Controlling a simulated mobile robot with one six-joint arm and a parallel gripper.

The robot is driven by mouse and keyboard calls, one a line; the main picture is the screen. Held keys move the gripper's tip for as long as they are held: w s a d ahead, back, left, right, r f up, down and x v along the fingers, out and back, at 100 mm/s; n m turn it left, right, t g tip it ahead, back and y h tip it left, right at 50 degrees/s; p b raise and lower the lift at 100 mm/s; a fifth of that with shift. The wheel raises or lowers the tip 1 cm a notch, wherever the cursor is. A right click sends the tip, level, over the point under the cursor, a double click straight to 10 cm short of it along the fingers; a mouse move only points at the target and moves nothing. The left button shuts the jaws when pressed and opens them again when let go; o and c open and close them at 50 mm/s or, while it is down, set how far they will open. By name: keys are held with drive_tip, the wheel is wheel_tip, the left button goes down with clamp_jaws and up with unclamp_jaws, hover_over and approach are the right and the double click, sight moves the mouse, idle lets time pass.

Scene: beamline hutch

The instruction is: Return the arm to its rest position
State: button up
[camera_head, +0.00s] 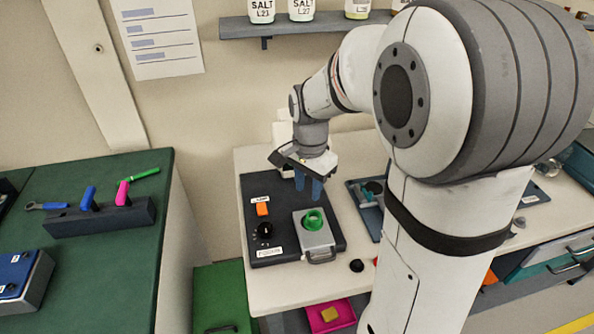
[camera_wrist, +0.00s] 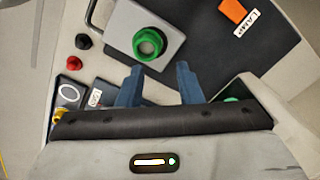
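My arm reaches over the white bench (camera_head: 262,167) from the right side of the head view. My gripper (camera_head: 309,190) points down above a dark panel (camera_head: 262,187) on that bench. Its two blue fingers stand apart with nothing between them, which also shows in the wrist view (camera_wrist: 160,75). A green ring (camera_head: 314,220) sits on a light grey plate (camera_head: 318,240) close to the fingers. The ring lies just ahead of the fingertips in the wrist view (camera_wrist: 150,43), apart from them.
The panel carries an orange switch (camera_head: 262,209) and a black knob (camera_head: 265,229). A shelf (camera_head: 285,27) with labelled jars hangs on the wall behind. A green bench (camera_head: 110,235) with a tool rack (camera_head: 100,217) stands left. A pink tray (camera_head: 331,316) sits below the white bench.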

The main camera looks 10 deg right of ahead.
drive_tip(key=shift+s+r+n, duration=0.3)
drive_tip(key=shift+s+r, duration=0.05)
drive_tip(key=s+r+n+t, duration=0.3)
drive_tip(key=s+n, duration=0.7)
drive_tip(key=s, duration=0.4)
drive_tip(key=shift+s+d+r, duration=0.3)
drive_tip(key=shift+r, duration=0.25)
